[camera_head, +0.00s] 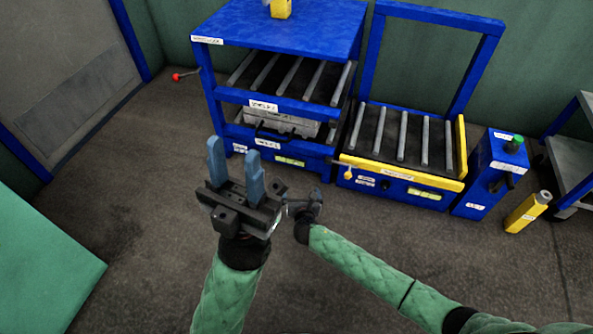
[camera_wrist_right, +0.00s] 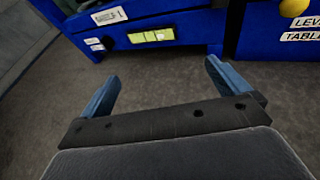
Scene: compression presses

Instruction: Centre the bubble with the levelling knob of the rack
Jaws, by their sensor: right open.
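The blue rack (camera_head: 275,35) stands at the back centre with rollers on its shelves. A yellow-green strip, apparently its bubble vial, (camera_head: 289,161) is on its lower front and also shows in the right wrist view (camera_wrist_right: 152,36); the bubble cannot be made out. I cannot tell which part is the rack's levelling knob. My left gripper (camera_head: 235,150) is open and empty, fingers upright in front of the rack. My right gripper (camera_head: 303,203) is low in front of the rack's right side; in its wrist view (camera_wrist_right: 162,72) it is open and empty above the floor.
A blue roller table (camera_head: 400,178) with a yellow knob (camera_head: 348,174) and its own yellow-green strip (camera_head: 424,193) stands right of the rack. The floor in front is clear.

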